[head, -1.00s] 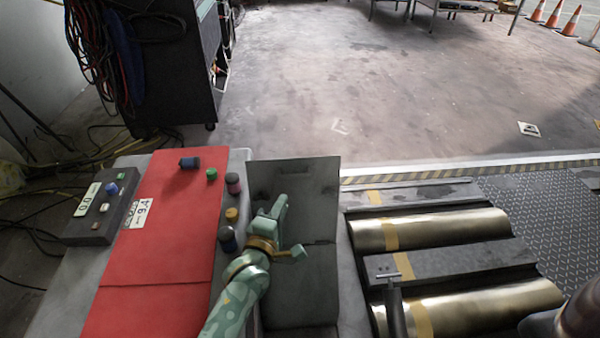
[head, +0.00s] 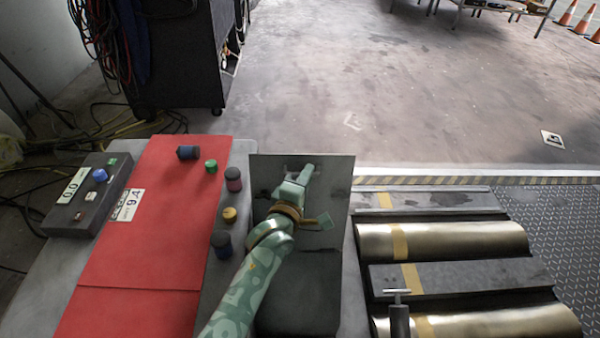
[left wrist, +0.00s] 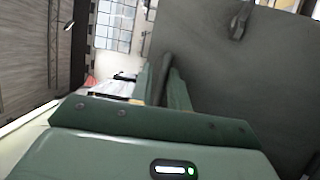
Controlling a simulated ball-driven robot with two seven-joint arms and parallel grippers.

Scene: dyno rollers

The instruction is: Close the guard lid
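The guard lid (head: 335,180) seems to be the dark grey panel right of the red panel in the head view. Its upper part looks raised above a crease, but its exact angle is hard to tell. My left gripper (head: 306,172), on a green patterned arm, is in front of the panel's upper part, its fingertips near the top edge. Contact cannot be told. My right gripper is out of view.
Brass rollers (head: 460,242) lie to the right, with a T-shaped handle (head: 398,293) near them. The red panel (head: 140,240), several coloured knobs (head: 233,180) and a grey display box (head: 85,195) are on the left. Open floor lies beyond.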

